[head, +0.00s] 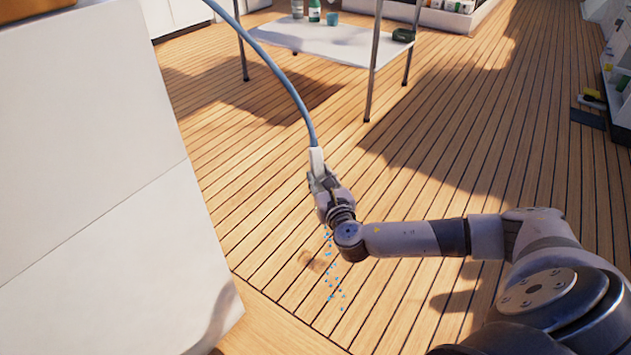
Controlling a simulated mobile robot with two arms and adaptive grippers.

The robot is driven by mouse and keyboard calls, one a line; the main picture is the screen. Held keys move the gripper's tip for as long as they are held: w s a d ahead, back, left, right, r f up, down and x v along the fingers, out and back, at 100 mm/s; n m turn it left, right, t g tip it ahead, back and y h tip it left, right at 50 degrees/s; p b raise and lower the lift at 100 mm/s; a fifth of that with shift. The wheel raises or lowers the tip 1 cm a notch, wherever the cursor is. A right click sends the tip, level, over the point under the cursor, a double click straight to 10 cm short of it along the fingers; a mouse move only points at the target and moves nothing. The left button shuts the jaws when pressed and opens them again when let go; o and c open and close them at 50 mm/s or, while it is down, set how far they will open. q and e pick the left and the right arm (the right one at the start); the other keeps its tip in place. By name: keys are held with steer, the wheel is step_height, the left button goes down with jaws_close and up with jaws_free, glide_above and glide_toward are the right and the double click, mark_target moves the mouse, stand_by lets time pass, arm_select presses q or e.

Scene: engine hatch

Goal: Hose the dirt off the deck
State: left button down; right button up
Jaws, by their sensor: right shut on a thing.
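My right gripper (321,181) is shut on the white end of a hose (283,78) above the deck. The blue-grey hose rises from the gripper and curves up to the left, out of the top of the picture. Blue water drops (332,275) fall below the gripper towards the deck (480,150), which is wooden planking with dark seams. A brownish dirt patch (312,260) lies on the planks just left of the drops. The front of the nozzle is hidden by the gripper. My left gripper is not in view.
A large white cabinet block (90,150) stands close on the left. A white table (325,42) on thin metal legs stands at the back, with a green bottle (314,10) and other small items on it. Shelves line the right edge. The middle deck is clear.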

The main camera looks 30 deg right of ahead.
steer(key=w+d, duration=0.2)
steer(key=d, duration=0.3)
steer(key=w+a+b, duration=0.1)
steer(key=w+a, duration=0.2)
steer(key=w, duration=0.4)
steer(key=w+a, duration=0.3)
steer(key=w, duration=0.4)
steer(key=shift+b, duration=0.35)
stand_by(0.9)
steer(key=shift+r, duration=0.15)
stand_by(0.6)
